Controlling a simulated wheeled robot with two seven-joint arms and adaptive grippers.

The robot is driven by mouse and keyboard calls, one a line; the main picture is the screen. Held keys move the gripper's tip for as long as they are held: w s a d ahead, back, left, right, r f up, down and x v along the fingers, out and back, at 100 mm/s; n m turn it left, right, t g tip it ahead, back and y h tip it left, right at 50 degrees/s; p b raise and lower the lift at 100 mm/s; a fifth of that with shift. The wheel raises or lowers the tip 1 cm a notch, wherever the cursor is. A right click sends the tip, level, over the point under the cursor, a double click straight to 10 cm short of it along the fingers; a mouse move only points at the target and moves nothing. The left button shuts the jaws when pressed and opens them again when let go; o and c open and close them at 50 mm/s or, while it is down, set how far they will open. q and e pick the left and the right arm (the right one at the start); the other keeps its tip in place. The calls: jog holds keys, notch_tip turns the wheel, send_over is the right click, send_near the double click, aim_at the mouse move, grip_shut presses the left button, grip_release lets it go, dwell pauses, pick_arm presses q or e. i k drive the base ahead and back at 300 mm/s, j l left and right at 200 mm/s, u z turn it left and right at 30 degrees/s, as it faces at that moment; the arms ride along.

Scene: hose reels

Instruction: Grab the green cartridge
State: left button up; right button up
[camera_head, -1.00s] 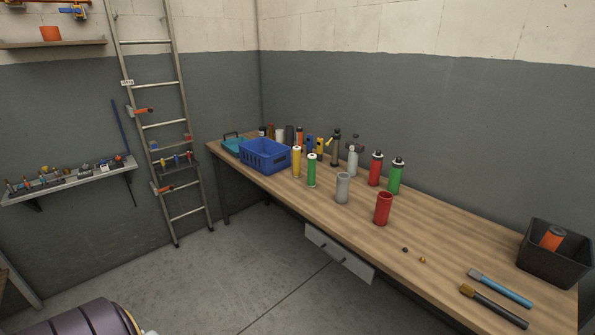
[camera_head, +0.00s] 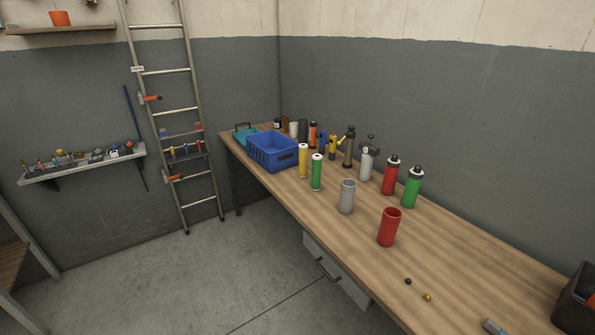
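A slim green cartridge (camera_head: 316,174) with a pale top stands upright on the wooden workbench (camera_head: 470,262). A similar yellow cartridge (camera_head: 303,161) stands just left of it. A wider green bottle (camera_head: 411,188) with a black cap stands further right, beside a red bottle (camera_head: 389,176) with a black cap. Neither of my grippers is in view, so the green cartridge stands free of them.
A blue crate (camera_head: 272,152) stands left of the cartridges. A grey cup (camera_head: 347,197) and an open red cup (camera_head: 389,228) stand right of them. Several bottles and tools line the wall behind. A black bin (camera_head: 578,300) is cut off at right. The floor (camera_head: 190,285) is clear.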

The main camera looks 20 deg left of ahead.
aim_at(317, 158)
jog(key=i+l+u, duration=0.25)
jog(key=u, duration=0.15)
jog(key=i+l+u, duration=0.2)
jog(key=l+u, duration=0.15)
jog(key=l, duration=0.1)
